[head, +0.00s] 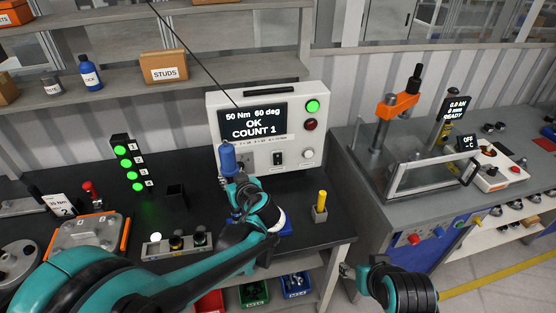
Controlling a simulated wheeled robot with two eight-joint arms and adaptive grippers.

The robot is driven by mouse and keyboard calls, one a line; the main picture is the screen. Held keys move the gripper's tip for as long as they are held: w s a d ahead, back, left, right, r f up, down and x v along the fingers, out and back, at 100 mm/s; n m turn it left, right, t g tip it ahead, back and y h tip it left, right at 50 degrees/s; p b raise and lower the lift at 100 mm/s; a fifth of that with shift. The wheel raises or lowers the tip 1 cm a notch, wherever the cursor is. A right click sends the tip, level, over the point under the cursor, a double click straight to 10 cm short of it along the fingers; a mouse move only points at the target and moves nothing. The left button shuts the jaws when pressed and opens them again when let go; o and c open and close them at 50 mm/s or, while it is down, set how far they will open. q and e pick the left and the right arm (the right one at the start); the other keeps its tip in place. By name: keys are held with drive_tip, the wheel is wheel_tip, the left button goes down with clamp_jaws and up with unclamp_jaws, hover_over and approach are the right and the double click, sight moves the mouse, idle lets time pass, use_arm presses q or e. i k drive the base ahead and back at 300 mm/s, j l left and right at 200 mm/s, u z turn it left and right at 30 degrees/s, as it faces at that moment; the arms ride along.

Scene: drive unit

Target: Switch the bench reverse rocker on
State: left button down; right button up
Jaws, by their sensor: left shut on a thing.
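The white controller box (268,98) stands at the back of the dark bench. Its screen (253,121) reads "50 Nm 60 deg OK COUNT 1". A small black rocker switch (277,158) is on its lower front; its label and position are too small to tell. My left gripper (229,178) is in front of the box's lower left and is shut on a blue upright cylindrical tool (228,157). The tool's lower part is hidden by the gripper. My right gripper (350,272) is off the bench's right front edge, apart from the rocker; its jaws are unclear.
A yellow-handled piece in a grey holder (320,206) stands right of my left arm. A three-button box (176,243), an orange-edged plate (87,235) and a green-lit stack (126,162) are on the left. A press station (423,175) stands right. A thin dark line crosses above.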

sight(277, 158)
drive_tip(key=i+j+u, duration=0.1)
drive_tip(key=i+u, duration=0.15)
drive_tip(key=u, duration=0.25)
drive_tip(key=i+u, duration=0.25)
drive_tip(key=u, duration=0.2)
